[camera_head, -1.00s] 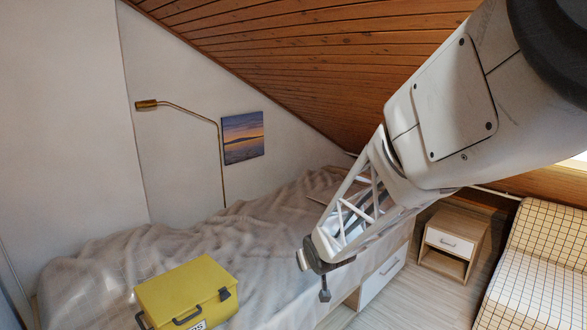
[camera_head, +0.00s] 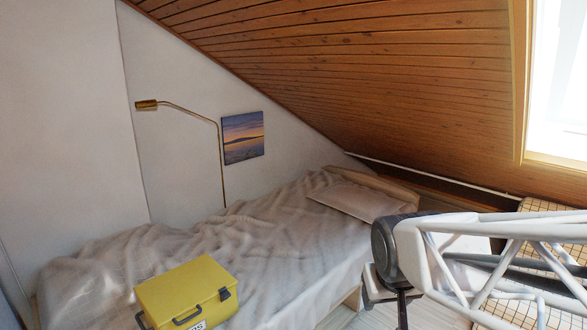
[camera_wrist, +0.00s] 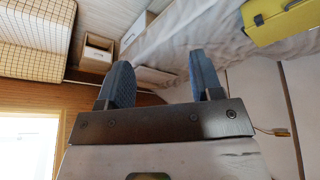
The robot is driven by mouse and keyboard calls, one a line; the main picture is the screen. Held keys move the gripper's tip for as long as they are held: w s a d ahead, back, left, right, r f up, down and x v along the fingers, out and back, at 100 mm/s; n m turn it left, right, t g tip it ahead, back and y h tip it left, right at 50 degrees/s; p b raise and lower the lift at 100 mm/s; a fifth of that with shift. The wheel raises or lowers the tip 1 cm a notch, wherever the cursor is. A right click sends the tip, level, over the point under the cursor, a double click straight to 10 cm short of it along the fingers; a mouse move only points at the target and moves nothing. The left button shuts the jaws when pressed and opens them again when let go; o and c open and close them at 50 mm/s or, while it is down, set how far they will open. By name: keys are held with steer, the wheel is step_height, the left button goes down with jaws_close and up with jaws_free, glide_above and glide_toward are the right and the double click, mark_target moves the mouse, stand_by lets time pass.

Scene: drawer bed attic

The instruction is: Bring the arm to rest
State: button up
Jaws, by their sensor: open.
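My gripper (camera_wrist: 160,62) shows in the wrist view, its two blue-grey fingers spread apart with nothing between them. It hangs in free space, touching nothing that I can see. In the head view, part of my arm (camera_head: 500,255) reaches in from the lower right edge, a white lattice link with a dark joint at its left end. I cannot clearly make out the fingers there. The yellow case (camera_head: 186,288) stands shut on the bed (camera_head: 285,235), apart from my arm; the case (camera_wrist: 280,22) is also at the top right of the wrist view.
The wrist view is upside down. It shows the small nightstand (camera_wrist: 97,50) and the checked sofa (camera_wrist: 40,25). A brass lamp (camera_head: 190,112) and a picture (camera_head: 243,137) are on the wall. The sloping wooden ceiling (camera_head: 350,80) limits height at the right.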

steer(key=s+d+r+m+g, duration=0.1)
steer(key=s+g, duration=0.1)
steer(key=s, duration=0.9)
steer(key=shift+s+d+r, duration=0.15)
steer(key=shift+s+d, duration=0.1)
steer(key=shift+s, duration=0.1)
stand_by(1.5)
